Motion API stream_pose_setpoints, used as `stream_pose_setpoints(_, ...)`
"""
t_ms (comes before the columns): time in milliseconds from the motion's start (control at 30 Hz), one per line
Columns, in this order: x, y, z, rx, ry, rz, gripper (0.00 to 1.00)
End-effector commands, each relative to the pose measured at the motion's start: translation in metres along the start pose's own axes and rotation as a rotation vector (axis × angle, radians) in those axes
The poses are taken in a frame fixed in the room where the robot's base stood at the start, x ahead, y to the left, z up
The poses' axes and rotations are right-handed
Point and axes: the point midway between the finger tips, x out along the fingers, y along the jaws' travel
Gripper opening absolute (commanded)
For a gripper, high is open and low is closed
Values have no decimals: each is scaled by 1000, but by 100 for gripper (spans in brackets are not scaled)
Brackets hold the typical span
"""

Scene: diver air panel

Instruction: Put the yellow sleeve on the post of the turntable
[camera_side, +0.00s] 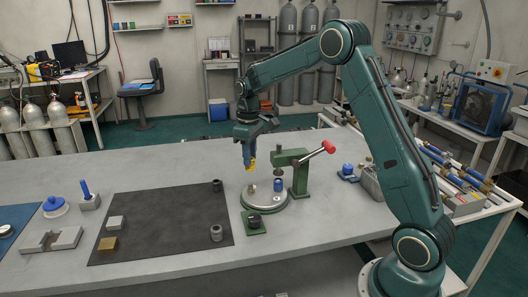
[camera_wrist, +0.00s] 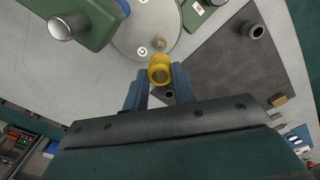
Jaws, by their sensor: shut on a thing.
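My gripper (camera_side: 249,161) is shut on the yellow sleeve (camera_side: 252,167) and holds it upright above the grey turntable (camera_side: 267,204). In the wrist view the sleeve (camera_wrist: 159,74) sits between the blue fingertips of my gripper (camera_wrist: 160,84), its open top ring facing the camera. A blue sleeve (camera_side: 278,185) stands on the turntable's right part.
A green press (camera_side: 298,172) with a red-tipped lever (camera_side: 328,147) stands close behind and right of the turntable. A green block with a black knob (camera_side: 254,220) is at its front. A dark mat (camera_side: 160,215) with grey fittings and blocks lies left.

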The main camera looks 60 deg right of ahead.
Motion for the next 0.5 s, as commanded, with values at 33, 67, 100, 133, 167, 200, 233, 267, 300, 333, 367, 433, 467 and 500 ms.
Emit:
stream_pose_setpoints(33,4,0,0,0,-1,-1,6)
stream_pose_setpoints(67,6,0,0,0,-1,-1,6)
stream_pose_setpoints(100,9,0,0,0,-2,-1,6)
stream_pose_setpoints(133,11,0,0,0,-3,-1,6)
stream_pose_setpoints(167,13,0,0,0,-3,-1,6)
stream_pose_setpoints(200,16,0,0,0,-2,-1,6)
stream_pose_setpoints(233,18,0,0,0,-1,-1,6)
stream_pose_setpoints(267,20,0,0,0,-1,-1,6)
stream_pose_setpoints(300,22,0,0,0,-2,-1,6)
stream_pose_setpoints(333,24,0,0,0,-2,-1,6)
stream_pose_setpoints(367,26,0,0,0,-2,-1,6)
stream_pose_setpoints(433,32,0,0,0,-2,-1,6)
stream_pose_setpoints(467,34,0,0,0,-2,-1,6)
stream_pose_setpoints(500,36,0,0,0,-2,-1,6)
